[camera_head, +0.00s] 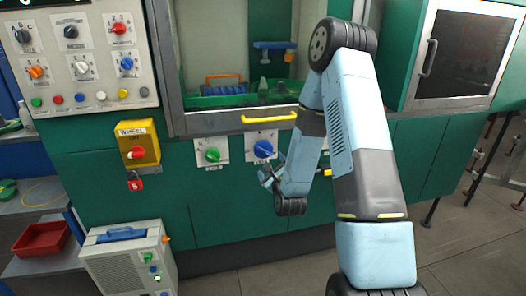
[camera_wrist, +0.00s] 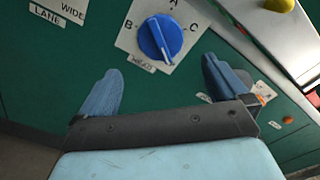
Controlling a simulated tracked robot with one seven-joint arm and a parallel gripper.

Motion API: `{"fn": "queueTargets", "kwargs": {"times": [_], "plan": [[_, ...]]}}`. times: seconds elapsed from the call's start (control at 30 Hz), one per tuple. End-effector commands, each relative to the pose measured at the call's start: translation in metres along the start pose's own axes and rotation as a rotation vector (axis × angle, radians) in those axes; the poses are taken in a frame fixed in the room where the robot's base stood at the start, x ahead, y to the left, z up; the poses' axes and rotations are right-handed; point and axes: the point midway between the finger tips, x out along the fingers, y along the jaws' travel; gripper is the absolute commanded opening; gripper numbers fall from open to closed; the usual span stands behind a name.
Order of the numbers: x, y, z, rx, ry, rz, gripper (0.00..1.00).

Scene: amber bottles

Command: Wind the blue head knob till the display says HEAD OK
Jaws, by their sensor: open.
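A blue knob (camera_head: 263,149) sits on a white plate on the green machine front, below the yellow handle. It also shows in the wrist view (camera_wrist: 160,37), with letters A, B and C around it and a small label that I cannot read surely. My gripper (camera_head: 268,175) is just below this knob. In the wrist view my gripper (camera_wrist: 160,80) is open and empty, its blue fingers apart, with the knob beyond and between them, not touched. Another blue knob (camera_head: 127,63) is on the upper left panel. A display (camera_head: 40,2) is cut off at the top and unreadable.
A green knob (camera_head: 212,155) is left of the blue one. A yellow handle (camera_head: 269,118) juts out above. A yellow box with a red knob (camera_head: 137,153) and padlock is further left. A grey unit (camera_head: 130,258) stands on the floor below.

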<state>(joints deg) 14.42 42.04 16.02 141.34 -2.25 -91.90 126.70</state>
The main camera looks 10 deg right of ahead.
Motion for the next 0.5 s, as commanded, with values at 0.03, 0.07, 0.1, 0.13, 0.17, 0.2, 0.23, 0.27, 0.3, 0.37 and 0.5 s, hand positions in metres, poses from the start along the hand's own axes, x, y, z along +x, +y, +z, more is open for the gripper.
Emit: {"fn": "queueTargets", "kwargs": {"times": [0.03,0.07,0.1,0.13,0.17,0.2,0.23,0.27,0.3,0.37,0.5], "plan": [[0.005,0.0,0.001,0.0,-0.002,-0.001,1.0],[0.008,0.0,0.001,-0.001,-0.002,-0.001,1.0],[0.013,0.0,0.001,-0.001,-0.002,-0.001,1.0],[0.018,0.0,0.001,-0.002,-0.003,-0.001,1.0],[0.023,0.0,0.001,-0.002,-0.003,-0.001,1.0],[0.029,0.0,0.001,-0.002,-0.002,-0.001,1.0],[0.035,0.0,0.001,-0.003,-0.003,-0.001,1.0],[0.04,0.0,0.001,-0.002,-0.002,0.0,1.0],[0.048,0.0,0.001,-0.002,-0.003,-0.001,1.0],[0.058,0.001,0.001,-0.002,-0.002,0.001,1.0],[0.083,0.0,0.001,-0.003,-0.002,0.0,1.0]]}}
